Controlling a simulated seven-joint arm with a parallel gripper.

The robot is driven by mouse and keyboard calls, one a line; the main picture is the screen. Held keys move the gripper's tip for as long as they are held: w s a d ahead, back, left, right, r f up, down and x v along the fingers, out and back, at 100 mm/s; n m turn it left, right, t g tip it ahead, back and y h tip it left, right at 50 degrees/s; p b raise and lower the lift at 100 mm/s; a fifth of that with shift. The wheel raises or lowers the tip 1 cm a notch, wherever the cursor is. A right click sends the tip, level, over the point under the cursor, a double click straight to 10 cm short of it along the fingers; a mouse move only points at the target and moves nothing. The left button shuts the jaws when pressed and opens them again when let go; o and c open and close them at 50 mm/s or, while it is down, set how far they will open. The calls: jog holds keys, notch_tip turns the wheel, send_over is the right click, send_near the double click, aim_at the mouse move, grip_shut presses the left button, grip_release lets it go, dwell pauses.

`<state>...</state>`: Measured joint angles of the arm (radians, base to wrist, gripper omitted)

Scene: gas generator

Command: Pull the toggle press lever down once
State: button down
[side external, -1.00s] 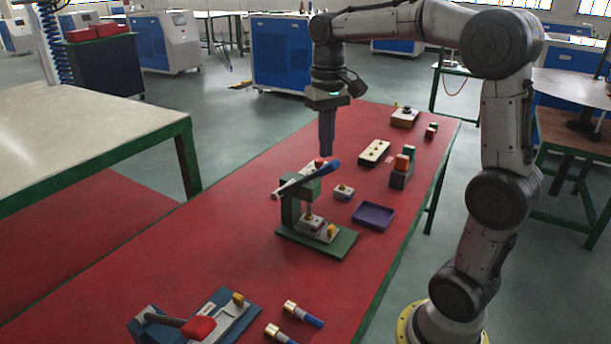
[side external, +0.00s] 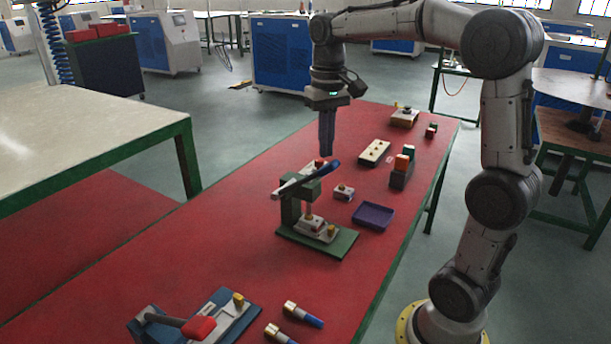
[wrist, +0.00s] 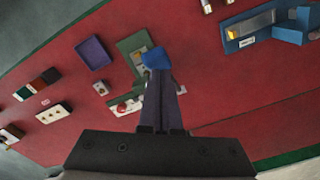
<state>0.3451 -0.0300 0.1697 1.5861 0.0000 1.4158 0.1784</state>
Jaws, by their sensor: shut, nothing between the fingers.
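The toggle press stands on a green base (side external: 340,245) on the red-topped table. Its lever (side external: 295,185) slants up to the right and ends in a blue handle (side external: 325,170). In the wrist view the blue handle end (wrist: 156,58) shows right at the fingertips, and the green base (wrist: 130,45) lies behind it. My gripper (side external: 326,153) is shut and empty, pointing straight down just above the blue handle. The fingers also show in the wrist view (wrist: 160,80), hiding part of the press. Whether they touch the handle I cannot tell.
A purple tray (side external: 373,216) and a small block with a knob (side external: 343,192) sit right of the press. A cream block (side external: 375,152) and a coloured block rack (side external: 401,175) stand farther back. A blue device with a red handle (side external: 198,327) and two cylinders (side external: 303,314) are in front.

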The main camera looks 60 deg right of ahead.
aim_at(333, 161)
jog(key=shift+f, duration=0.95)
jog(key=shift+s+f, duration=0.85)
jog(key=shift+f, duration=0.3)
